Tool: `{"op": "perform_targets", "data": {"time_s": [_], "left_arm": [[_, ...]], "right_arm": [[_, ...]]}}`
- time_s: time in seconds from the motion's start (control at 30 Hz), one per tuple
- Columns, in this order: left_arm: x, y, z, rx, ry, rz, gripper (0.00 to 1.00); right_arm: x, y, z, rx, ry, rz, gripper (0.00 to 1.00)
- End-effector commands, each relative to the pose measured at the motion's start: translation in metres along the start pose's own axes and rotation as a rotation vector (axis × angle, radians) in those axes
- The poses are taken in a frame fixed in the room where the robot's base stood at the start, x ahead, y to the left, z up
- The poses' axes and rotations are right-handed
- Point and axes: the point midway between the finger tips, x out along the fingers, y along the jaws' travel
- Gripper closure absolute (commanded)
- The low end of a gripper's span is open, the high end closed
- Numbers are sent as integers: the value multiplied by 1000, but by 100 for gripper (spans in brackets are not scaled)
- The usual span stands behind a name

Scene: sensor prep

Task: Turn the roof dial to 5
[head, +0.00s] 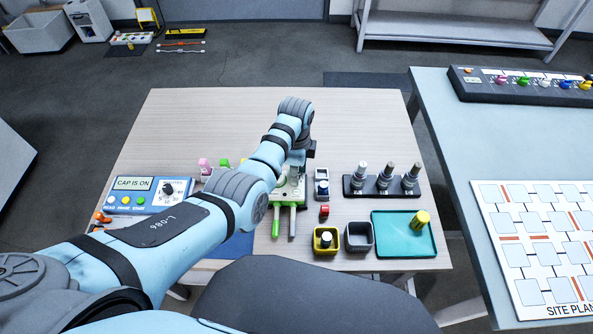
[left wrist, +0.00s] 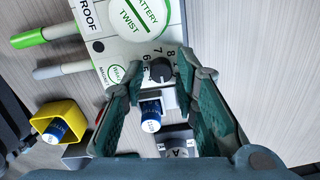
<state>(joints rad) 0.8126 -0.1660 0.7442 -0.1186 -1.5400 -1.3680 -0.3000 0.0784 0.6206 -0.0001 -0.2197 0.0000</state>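The green and white device (head: 290,187) lies on the wooden table below my left arm. In the left wrist view its panel (left wrist: 115,48) is marked ROOF and BATTERY TWIST. The black roof dial (left wrist: 160,70) is on this panel, with the numbers 6, 7 and 8 legible around it. The dial's pointer is too small to read. My left gripper (left wrist: 160,68) is open, with one finger on each side of the dial. I cannot tell whether the fingers touch it. In the head view my arm hides the dial. My right gripper is not in view.
A blue-labelled vial (left wrist: 150,113) in a holder is close below the dial, between the fingers. A yellow cup (head: 326,241), a grey cup (head: 359,238) and a teal tray (head: 397,240) stand to the right. A blue control box (head: 146,194) is at left.

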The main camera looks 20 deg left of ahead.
Motion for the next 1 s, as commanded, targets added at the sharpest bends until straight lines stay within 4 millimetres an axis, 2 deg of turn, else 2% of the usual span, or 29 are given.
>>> {"op": "perform_targets", "data": {"time_s": [0.03, 0.13, 0.57, 0.77, 1.0], "left_arm": [[0, 0, 0, 0, 0, 0, 86], [0, 0, 0, 0, 0, 0, 100], [-1, 0, 0, 51, 1, 0, 100], [-2, 0, 0, 161, 4, 1, 100], [-2, 0, 1, 366, 8, 1, 100]], "right_arm": [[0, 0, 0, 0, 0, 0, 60], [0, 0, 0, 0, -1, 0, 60], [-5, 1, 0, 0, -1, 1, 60], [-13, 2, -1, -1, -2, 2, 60], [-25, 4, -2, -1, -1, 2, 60]]}}
